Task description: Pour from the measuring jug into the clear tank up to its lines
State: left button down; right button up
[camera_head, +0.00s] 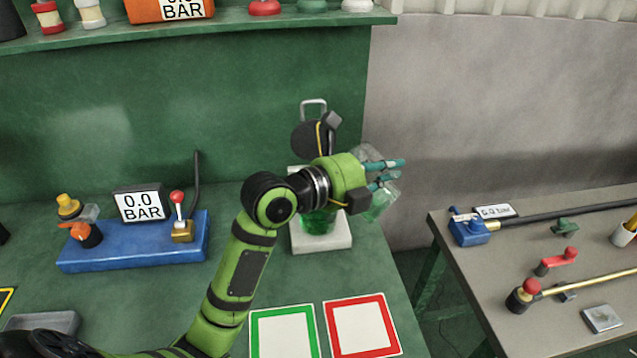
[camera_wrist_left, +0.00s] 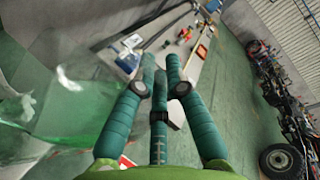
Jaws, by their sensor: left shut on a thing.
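My left gripper (camera_head: 392,172) is shut on the clear measuring jug (camera_head: 382,205), held up in front of and to the right of the tank. The jug looks tilted. It fills the left of the left wrist view (camera_wrist_left: 75,95), beside the teal fingers (camera_wrist_left: 160,75). The clear tank (camera_head: 318,222) stands on a white base (camera_head: 330,243), with green liquid in its visible lower part. My wrist hides much of the tank, and its lines cannot be made out. Whether liquid is flowing cannot be told. My right gripper is out of view.
A blue gauge unit (camera_head: 130,245) with a "0.0 BAR" display stands at left. Green-framed (camera_head: 285,330) and red-framed (camera_head: 362,328) pads lie in front. A shelf (camera_head: 230,31) runs above. A grey side table (camera_head: 550,245) stands right, across a gap.

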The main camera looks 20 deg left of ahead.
aim_at(398, 196)
pick_arm(q)
jog(key=f, duration=0.1)
jog(key=d+f+m+b, duration=0.1)
jog(key=shift+s+d+f+m+y, duration=0.2)
jog(key=shift+s+f+m+y, duration=0.05)
jog(key=shift+f+m+y, duration=0.15)
jog(key=shift+d+f+m, duration=0.25)
jog(key=shift+f+m, duration=0.15)
jog(key=shift+f, duration=0.15)
jog(key=shift+s+d+f+m+y+p, duration=0.1)
jog(key=shift+d+f+m+y+p, duration=0.05)
jog(key=shift+d+m+y+p, duration=0.2)
jog(key=shift+d+f+m, duration=0.1)
jog(key=shift+f+m, duration=0.1)
jog(key=shift+m, duration=0.05)
dwell(1.1)
